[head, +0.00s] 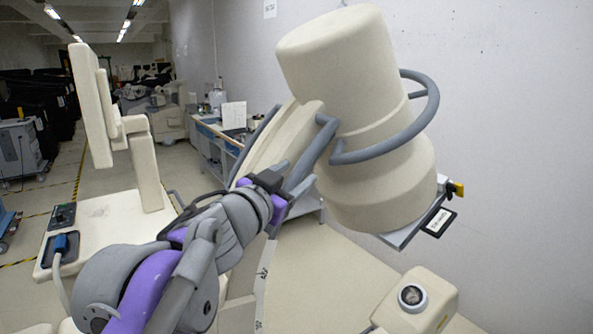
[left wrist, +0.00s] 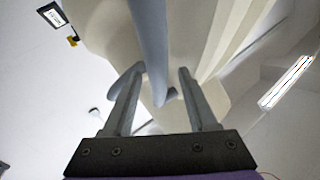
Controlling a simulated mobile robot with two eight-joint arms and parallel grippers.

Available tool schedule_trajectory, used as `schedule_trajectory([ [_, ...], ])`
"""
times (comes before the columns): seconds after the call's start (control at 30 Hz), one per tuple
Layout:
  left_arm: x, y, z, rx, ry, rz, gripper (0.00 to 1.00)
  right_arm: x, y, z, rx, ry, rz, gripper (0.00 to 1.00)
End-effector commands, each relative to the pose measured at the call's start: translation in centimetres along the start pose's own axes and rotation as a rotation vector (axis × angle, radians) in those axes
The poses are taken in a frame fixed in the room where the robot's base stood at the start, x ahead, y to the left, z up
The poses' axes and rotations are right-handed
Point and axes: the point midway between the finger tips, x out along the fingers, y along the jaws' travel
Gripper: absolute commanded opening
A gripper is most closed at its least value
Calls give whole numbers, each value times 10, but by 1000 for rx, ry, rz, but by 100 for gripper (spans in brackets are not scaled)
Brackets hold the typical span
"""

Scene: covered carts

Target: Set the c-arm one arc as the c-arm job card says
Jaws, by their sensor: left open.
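The c-arm's large cream drum head (head: 345,70) fills the middle right of the head view, tilted. A grey tube handle (head: 432,105) curves around it. The cream arc (head: 270,143) runs behind my left arm; dark marks show on its lower edge (head: 262,285). My left gripper (head: 312,155) is open at the near side of the handle. In the left wrist view, its two fingers (left wrist: 157,85) stand apart with the grey handle bar (left wrist: 150,35) between them; contact cannot be told. A small black-framed label (head: 440,222) hangs under the head, too small to read.
A cream unit with a round dark-centred port (head: 412,297) stands below the head. A monitor (head: 92,105) on a cream cart (head: 105,225) stands left. A bench (head: 215,140) with a paper sheet (head: 234,115) lies behind. The wall is close on the right.

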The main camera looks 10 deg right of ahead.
Motion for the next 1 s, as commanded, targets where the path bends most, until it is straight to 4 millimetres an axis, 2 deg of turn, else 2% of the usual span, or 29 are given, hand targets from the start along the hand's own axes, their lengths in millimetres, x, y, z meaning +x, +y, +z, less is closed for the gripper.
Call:
schedule_trajectory([
  [0.2,10,0,0,0,0,0,58,-2,0,-3,0,3,0,0],
  [0.53,11,0,0,0,0,0,56,-2,0,-3,0,3,0,0],
  [0.83,10,0,0,0,0,0,2,-2,0,-3,0,3,0,0],
  [1.0,10,0,0,0,0,0,0,-2,0,-3,0,3,0,0],
])
